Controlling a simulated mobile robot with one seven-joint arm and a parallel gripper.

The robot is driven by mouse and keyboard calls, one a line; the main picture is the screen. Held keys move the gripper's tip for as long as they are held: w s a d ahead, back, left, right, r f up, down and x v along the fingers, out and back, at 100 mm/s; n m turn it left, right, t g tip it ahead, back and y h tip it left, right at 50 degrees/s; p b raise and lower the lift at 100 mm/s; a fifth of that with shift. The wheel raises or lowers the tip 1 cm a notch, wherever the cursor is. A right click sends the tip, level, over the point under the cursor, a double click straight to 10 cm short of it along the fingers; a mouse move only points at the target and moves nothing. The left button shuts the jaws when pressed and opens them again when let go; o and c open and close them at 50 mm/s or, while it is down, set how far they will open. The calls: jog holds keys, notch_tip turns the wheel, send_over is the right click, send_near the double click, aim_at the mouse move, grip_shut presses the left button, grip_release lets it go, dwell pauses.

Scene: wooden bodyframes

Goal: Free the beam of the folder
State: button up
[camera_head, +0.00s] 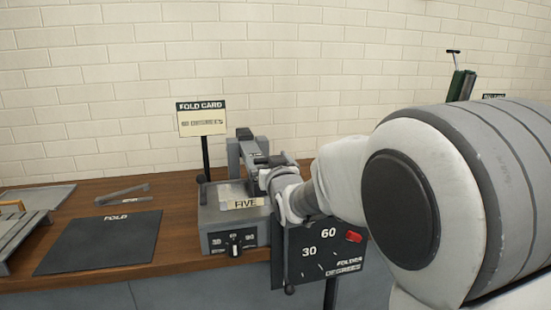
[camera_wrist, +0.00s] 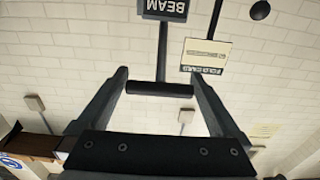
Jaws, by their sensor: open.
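The folder (camera_head: 222,221) is a grey machine on the wooden bench, with a FIVE label and a small dial knob on its front. A grey upright part (camera_head: 235,158) stands at its back, partly hidden by my arm. In the wrist view a sign reading BEAM (camera_wrist: 163,9) shows upside down on a dark stem, which ends in a black crossbar handle (camera_wrist: 160,89). My gripper (camera_wrist: 159,75) is open, with the handle seen between its fingers; I cannot tell whether they touch it. In the head view my gripper (camera_head: 258,172) is over the folder.
A dark FOLD mat (camera_head: 100,246) lies left on the bench, with a grey strip (camera_head: 122,194) behind it. A grey tray (camera_head: 18,235) is at the far left. A FOLD CARD sign (camera_head: 201,119) stands behind the folder. A degrees board (camera_head: 318,258) with a red pointer hangs at the front.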

jog(key=shift+x, duration=1.1)
jog(key=shift+c, duration=0.3)
jog(key=shift+r, duration=0.1)
grip_shut()
